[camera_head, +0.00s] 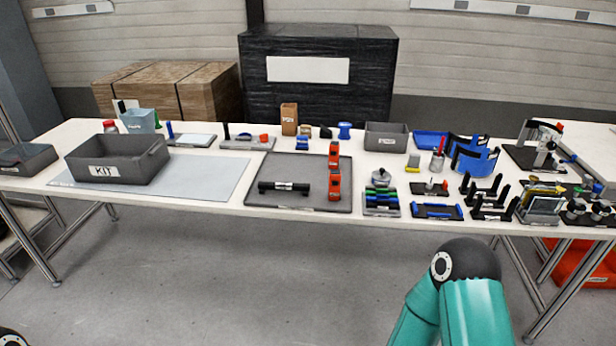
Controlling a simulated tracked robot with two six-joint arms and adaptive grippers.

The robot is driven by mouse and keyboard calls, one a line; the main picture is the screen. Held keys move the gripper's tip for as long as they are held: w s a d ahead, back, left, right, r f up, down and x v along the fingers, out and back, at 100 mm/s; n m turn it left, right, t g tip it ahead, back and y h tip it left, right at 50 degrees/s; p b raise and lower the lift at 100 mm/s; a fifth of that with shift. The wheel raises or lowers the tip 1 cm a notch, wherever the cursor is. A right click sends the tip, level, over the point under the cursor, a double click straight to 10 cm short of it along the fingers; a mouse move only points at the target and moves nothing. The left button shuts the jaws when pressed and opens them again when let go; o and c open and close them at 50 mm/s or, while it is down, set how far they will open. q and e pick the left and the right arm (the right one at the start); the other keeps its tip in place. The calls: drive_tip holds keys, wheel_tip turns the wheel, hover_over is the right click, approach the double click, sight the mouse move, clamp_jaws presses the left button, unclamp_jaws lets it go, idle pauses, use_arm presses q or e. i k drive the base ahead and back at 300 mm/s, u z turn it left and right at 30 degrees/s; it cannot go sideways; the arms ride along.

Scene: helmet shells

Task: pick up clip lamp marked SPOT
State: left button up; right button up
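I cannot make out a SPOT mark on anything, so I cannot tell which thing is the clip lamp. On the dark grey mat (310,172) lie a black bar-like piece (284,187) with a pale middle and two red-orange pieces (334,187) in a line near its right side. Their markings are too small to read. Neither gripper shows in the head view. A teal link of my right arm stands at the lower right, and a small piece of my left arm shows at the lower left corner.
A grey KIT bin (118,158) stands on a pale sheet (215,178) at the left of the white table (235,204). Blue curved shells (474,157), black stands (484,187) and several small fixtures crowd the right. A grey bin (386,137) stands at the back. An orange crate (588,268) is below.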

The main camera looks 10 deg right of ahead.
sight(334, 175)
drive_tip(key=u, duration=0.2)
drive_tip(key=i, duration=1.35)
drive_tip(key=z, duration=0.45)
